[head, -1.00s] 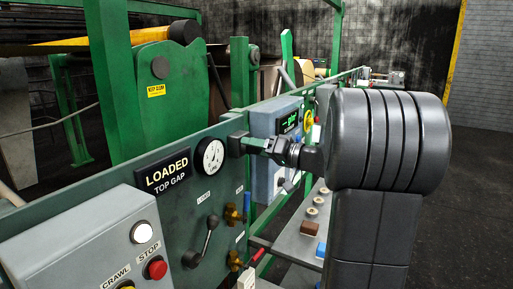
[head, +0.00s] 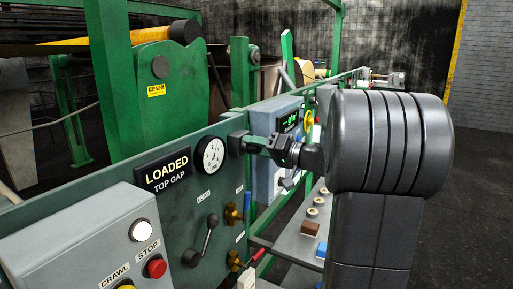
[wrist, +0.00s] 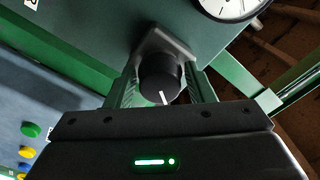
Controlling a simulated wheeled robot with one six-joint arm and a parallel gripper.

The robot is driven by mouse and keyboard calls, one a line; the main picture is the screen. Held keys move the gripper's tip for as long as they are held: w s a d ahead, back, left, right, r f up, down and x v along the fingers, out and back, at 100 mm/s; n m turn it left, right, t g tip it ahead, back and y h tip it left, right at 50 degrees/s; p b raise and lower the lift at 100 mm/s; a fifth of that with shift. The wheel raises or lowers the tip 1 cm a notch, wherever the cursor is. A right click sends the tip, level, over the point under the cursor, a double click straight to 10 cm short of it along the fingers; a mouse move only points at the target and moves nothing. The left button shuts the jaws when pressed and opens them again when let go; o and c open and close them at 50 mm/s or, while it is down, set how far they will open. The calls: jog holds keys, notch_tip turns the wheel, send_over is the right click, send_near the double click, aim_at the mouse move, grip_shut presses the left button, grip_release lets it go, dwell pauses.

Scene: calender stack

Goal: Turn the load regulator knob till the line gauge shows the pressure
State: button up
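The load regulator knob (wrist: 160,77) is black and round with a white pointer mark. In the wrist view the mark points down toward my gripper's body. The knob's square mount (head: 238,145) shows in the head view at the panel's top edge. My gripper (wrist: 161,88) has a finger on each side of the knob, seemingly touching it; it also shows in the head view (head: 258,148). The white round gauge (head: 210,155) sits left of the knob; its needle is too small to read. The gauge's lower edge also shows in the wrist view (wrist: 232,8).
A "LOADED TOP GAP" sign (head: 168,170) is left of the gauge. Below are a lever (head: 208,236) and brass valves (head: 232,215). A grey button box (head: 95,245) stands at lower left, and a blue-grey box (head: 268,150) behind my gripper. Open floor lies right.

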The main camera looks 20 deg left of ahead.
jog(key=shift+o, duration=0.7)
jog(key=shift+d, duration=0.25)
jog(key=s+d+b, duration=0.1)
jog(key=d+b, duration=0.2)
jog(key=d, duration=1)
jog(key=shift+d, duration=0.2)
jog(key=shift+a, duration=0.1)
jog(key=a+p, duration=0.1)
jog(key=a, duration=0.3)
jog(key=a+p, duration=0.1)
jog(key=a, duration=0.4)
jog(key=w+a+p, duration=0.1)
jog(key=a, duration=0.4)
jog(key=shift+r, duration=0.1)
jog(key=shift+d+n, duration=0.2)
jog(key=shift+n, duration=0.1)
